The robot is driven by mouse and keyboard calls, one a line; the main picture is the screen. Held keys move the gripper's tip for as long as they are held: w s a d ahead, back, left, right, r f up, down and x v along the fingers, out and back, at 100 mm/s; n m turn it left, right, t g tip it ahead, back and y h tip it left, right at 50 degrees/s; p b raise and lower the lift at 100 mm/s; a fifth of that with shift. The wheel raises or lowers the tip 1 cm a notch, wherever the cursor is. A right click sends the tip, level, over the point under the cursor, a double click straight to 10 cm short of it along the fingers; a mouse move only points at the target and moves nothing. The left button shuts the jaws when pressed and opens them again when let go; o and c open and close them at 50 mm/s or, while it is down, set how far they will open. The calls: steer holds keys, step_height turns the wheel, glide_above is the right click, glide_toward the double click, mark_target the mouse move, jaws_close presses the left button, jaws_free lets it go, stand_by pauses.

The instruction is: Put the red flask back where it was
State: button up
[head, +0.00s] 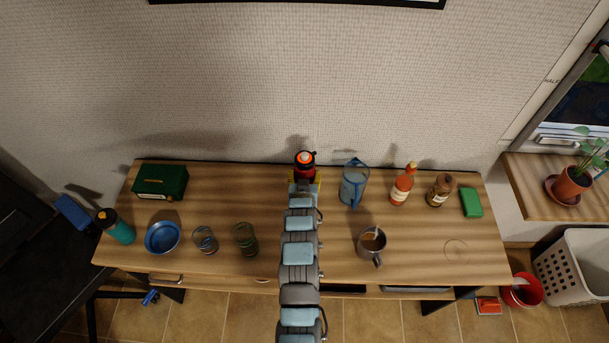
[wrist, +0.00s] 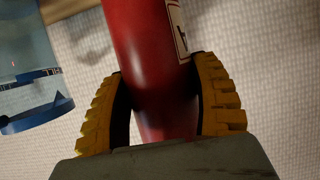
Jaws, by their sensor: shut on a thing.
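The red flask (wrist: 150,60) is between the yellow fingers of my gripper (wrist: 165,105) in the wrist view, and the fingers are shut around it. My gripper (head: 304,180) is mostly hidden there by my arm. I cannot tell whether the flask touches the table. A faint ring mark (head: 457,251) is on the bare table at the front right.
A blue pitcher (head: 353,187) stands close right of the flask. Right of it are a red-orange bottle (head: 401,188), a brown bottle (head: 439,191) and a green box (head: 471,203). A grey mug (head: 367,245) stands in front. Glasses, a blue bowl (head: 163,239) and a teal bottle (head: 120,232) stand left.

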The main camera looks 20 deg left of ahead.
steer(key=shift+w+f, duration=0.1)
steer(key=shift+f, duration=0.15)
steer(key=shift+f, duration=0.2)
steer(key=o, duration=1.2)
steer(key=shift+o, duration=0.2)
steer(key=shift+r, duration=0.25)
steer(key=b+v, duration=0.1)
steer(key=v, duration=1.1)
steer(key=shift+f, duration=0.15)
